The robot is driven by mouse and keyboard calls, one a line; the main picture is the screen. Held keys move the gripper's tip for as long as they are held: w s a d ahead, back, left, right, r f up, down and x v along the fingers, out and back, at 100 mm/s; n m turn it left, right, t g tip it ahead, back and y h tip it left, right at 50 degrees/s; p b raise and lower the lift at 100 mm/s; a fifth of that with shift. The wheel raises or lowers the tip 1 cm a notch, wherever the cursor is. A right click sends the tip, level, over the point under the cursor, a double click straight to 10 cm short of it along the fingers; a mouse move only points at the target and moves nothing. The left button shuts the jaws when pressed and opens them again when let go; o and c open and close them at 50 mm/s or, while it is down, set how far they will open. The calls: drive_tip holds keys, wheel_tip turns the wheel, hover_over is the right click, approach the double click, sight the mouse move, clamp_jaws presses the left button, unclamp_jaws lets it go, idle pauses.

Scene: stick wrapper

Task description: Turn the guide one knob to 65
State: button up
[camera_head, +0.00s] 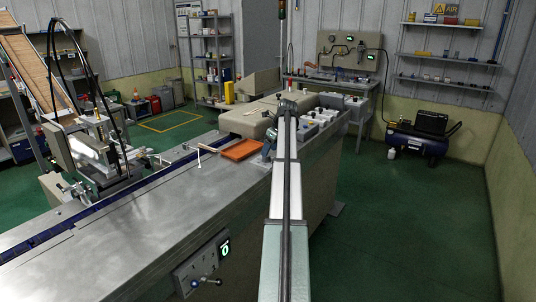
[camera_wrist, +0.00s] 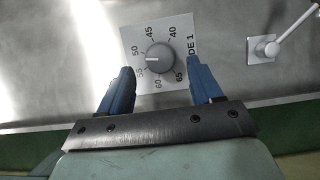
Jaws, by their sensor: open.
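The guide one knob (camera_wrist: 160,56) is a round dark grey knob on a white square dial plate (camera_wrist: 178,27) in the wrist view. The plate carries the numbers 40, 45, 50, 55, 60 and 65 and a partly covered label ending in "DE 1". A short white pointer mark on the knob faces left, between 50 and 55. My gripper (camera_wrist: 160,66) is open, its two blue fingers apart on either side of the knob. The right finger overlaps the plate's edge near 65. I cannot tell how high the fingertips are above the knob. I cannot make out the dial in the head view.
A white lever on a square base (camera_wrist: 266,48) stands right of the dial in the wrist view. In the head view, an orange tray (camera_head: 241,149) lies on the steel machine top (camera_head: 130,235). A control box (camera_head: 203,268) with a green display is on its front side.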

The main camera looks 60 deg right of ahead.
drive_tip(key=shift+x, duration=1.5)
drive_tip(key=c, duration=1.1)
drive_tip(key=shift+o, duration=0.2)
